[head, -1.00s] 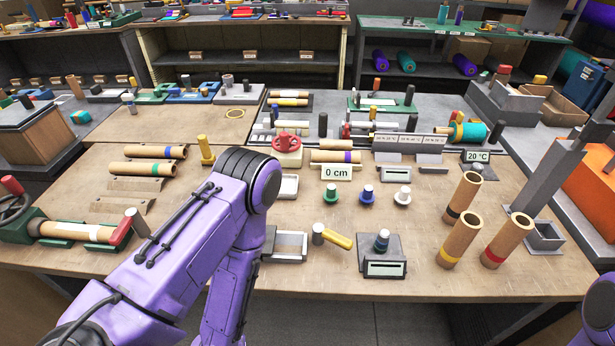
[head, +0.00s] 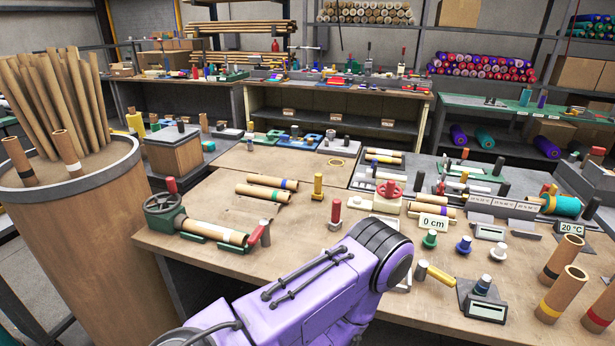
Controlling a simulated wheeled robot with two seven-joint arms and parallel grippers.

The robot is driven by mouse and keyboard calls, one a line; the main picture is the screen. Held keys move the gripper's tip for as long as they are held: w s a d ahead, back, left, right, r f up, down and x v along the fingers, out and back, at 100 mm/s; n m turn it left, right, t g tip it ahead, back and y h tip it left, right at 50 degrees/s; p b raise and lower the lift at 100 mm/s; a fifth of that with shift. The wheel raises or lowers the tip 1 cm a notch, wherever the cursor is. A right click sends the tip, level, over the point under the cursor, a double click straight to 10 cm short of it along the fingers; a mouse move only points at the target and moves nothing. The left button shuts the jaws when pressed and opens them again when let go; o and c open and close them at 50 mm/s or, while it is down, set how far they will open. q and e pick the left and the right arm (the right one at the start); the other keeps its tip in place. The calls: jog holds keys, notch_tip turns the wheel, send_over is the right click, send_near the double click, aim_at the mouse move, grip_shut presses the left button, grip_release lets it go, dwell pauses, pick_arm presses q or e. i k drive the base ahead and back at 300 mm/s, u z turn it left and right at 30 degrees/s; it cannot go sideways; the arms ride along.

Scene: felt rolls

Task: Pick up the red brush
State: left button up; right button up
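A small upright red-handled piece (head: 336,209) stands on the bench, right of the two cardboard tubes. It may be the red brush, but its lower end is too small to make out clearly. My purple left arm (head: 310,290) comes in from the bottom, and its bent joint is in front of and right of this piece. The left arm's gripper is hidden or out of the picture, and my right gripper is not in view.
A yellow upright piece (head: 318,186) stands behind the red one. A green clamp with a handwheel (head: 163,213) holds a roll (head: 213,231) at the bench's left. A barrel of long tubes (head: 95,235) stands left.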

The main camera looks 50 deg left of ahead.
aim_at(336, 223)
jog(key=z, duration=0.05)
jog(key=k, duration=0.1)
jog(key=u, duration=1.5)
